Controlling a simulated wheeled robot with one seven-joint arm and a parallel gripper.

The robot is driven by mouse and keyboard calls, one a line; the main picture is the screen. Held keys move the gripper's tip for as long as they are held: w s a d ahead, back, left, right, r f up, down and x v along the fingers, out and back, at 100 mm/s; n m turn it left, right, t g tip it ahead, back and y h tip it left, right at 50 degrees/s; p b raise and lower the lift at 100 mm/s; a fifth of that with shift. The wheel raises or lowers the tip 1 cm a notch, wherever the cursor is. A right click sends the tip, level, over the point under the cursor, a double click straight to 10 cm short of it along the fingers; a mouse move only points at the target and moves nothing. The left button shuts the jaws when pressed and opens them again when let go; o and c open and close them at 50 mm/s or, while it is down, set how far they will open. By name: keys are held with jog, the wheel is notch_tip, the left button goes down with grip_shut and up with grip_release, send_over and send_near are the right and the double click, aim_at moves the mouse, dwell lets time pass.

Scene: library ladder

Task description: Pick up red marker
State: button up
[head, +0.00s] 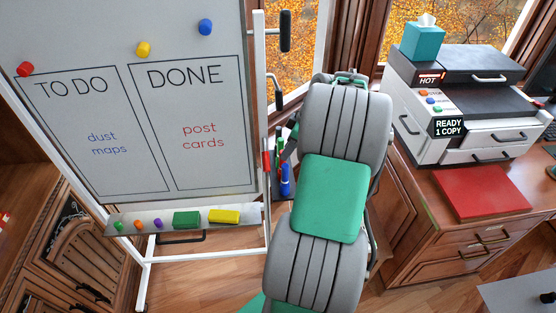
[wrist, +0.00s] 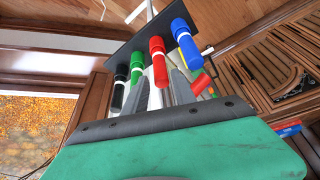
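The red marker (wrist: 158,62) stands in a dark holder (wrist: 122,58) in the wrist view, between the green marker (wrist: 136,68) and the blue marker (wrist: 187,46). A black marker (wrist: 119,86) is at the left end of the row. My gripper (wrist: 163,82) is open, its two grey fingers apart near the red marker, one to each side in the picture. I cannot tell whether either finger touches it. In the head view, my arm hides much of the holder, and the blue marker (head: 286,181) shows beside it.
The whiteboard (head: 100,120) stands at the left, with a tray (head: 190,228) bearing small coloured pieces, a green block (head: 187,219) and a yellow block (head: 224,216). A short red cylinder (wrist: 201,83) is close right of the fingers. A printer (head: 465,105) stands on a cabinet at the right.

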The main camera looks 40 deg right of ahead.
jog(key=x, duration=0.4)
jog(key=p+x, duration=0.1)
jog(key=x, duration=0.1)
jog(key=shift+s+f, duration=0.1)
jog(key=shift+s, duration=0.15)
jog(key=shift+c, duration=0.5)
grip_shut()
